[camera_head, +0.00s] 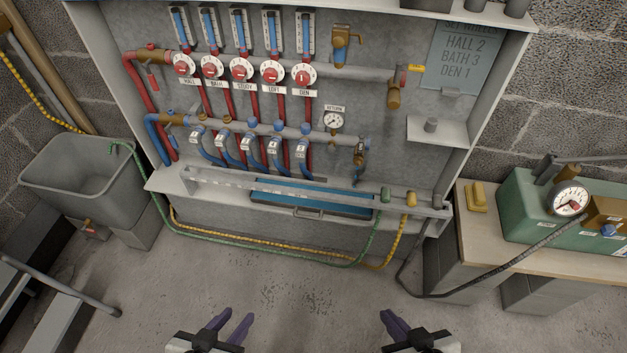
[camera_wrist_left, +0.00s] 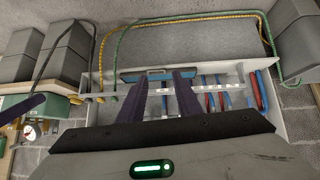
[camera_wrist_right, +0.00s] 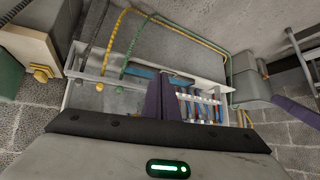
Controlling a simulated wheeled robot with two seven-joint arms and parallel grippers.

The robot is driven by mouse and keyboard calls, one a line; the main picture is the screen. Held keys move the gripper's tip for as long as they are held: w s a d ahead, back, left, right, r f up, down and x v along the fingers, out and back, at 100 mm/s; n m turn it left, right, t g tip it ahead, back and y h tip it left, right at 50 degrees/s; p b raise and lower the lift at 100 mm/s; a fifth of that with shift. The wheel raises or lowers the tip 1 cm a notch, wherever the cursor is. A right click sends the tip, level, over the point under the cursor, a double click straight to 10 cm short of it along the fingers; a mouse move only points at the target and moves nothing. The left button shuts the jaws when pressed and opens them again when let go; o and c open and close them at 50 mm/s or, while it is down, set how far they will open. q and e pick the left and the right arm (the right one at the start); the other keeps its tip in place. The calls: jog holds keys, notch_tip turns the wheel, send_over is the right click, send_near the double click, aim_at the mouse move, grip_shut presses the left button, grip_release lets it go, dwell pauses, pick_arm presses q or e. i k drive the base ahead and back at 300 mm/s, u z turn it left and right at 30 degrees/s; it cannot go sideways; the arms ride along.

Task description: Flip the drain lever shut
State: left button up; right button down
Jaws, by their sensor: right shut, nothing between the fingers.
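Which lever is the drain lever I cannot tell for certain. A small brass drain tap with a red-orange handle (camera_head: 86,222) sits low on the front of the grey sink (camera_head: 90,172) at the left. My right gripper (camera_head: 388,314) is shut and empty, away from everything.
The wall cabinet (camera_head: 385,25) holds red dials, red and blue pipes and a return gauge (camera_head: 333,120). Green (camera_head: 290,258) and yellow hoses run along its foot. A bench (camera_head: 475,250) with a green pump tank (camera_head: 525,205) stands right. Steps (camera_head: 50,315) stand front left. The middle floor is clear.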

aim_at(359, 149)
jog(key=u, duration=0.4)
jog(key=k, duration=0.9)
jog(key=u, duration=0.95)
jog(key=i, duration=1.35)
jog(key=z, duration=0.8)
jog(key=i, duration=0.35)
jog(key=z, duration=0.45)
